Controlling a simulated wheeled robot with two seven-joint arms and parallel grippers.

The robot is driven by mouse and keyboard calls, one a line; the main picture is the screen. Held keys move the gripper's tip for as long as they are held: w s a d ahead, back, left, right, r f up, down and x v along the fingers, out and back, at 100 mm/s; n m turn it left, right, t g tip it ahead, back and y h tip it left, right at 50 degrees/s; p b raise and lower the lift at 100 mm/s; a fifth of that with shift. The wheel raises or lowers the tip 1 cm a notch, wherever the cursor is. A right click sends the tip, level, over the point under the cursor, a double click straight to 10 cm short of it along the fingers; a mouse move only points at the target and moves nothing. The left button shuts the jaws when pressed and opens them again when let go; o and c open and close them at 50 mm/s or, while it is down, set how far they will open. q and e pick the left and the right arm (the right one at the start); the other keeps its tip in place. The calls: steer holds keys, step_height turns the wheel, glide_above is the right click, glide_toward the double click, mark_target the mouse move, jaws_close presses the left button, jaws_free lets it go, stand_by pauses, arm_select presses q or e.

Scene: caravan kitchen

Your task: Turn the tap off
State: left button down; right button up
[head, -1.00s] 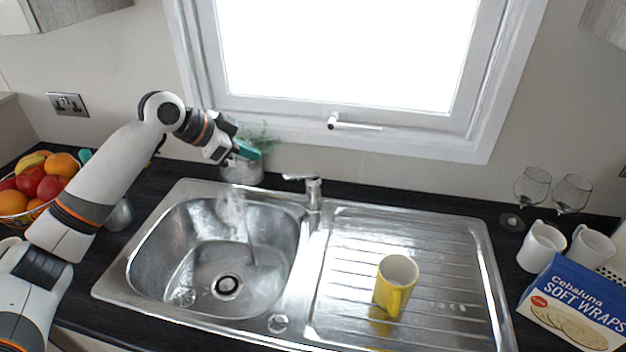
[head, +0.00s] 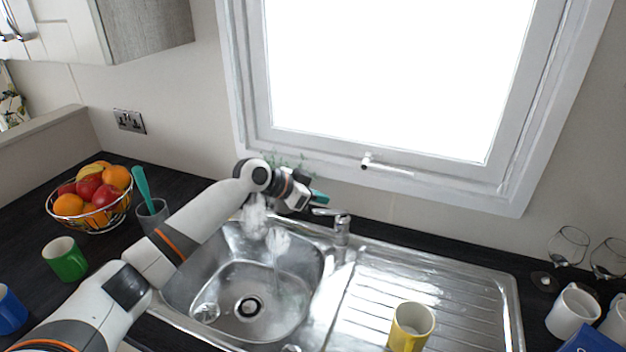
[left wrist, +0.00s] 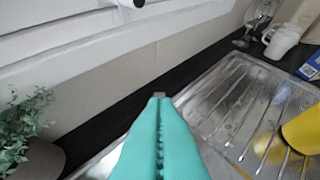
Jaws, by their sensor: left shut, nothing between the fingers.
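The chrome tap (head: 342,230) stands behind the sink, its lever (head: 327,211) pointing left. A water stream (head: 276,262) with white mist falls into the sink bowl (head: 250,285). My left gripper (head: 320,197) is just above and behind the lever in the head view; I cannot tell whether it touches. In the left wrist view, its teal fingers (left wrist: 159,120) are pressed together and empty. The tap cannot be made out clearly there; the fingers hide what is below them. My right gripper is not in view.
A yellow mug (head: 411,328) stands on the drainer (head: 440,280). A potted plant (left wrist: 25,135) is behind the sink, close to my left wrist. The window handle (head: 385,165) is above. A fruit bowl (head: 92,215) and green mug (head: 65,258) are left; white mugs (head: 573,311) and glasses right.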

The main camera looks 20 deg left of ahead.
arm_select(q)
steer(key=shift+s+a+f, duration=0.35)
steer(key=shift+a+f, duration=0.05)
steer(key=shift+f, duration=0.3)
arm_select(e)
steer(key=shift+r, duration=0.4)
arm_select(q)
steer(key=shift+d, duration=0.1)
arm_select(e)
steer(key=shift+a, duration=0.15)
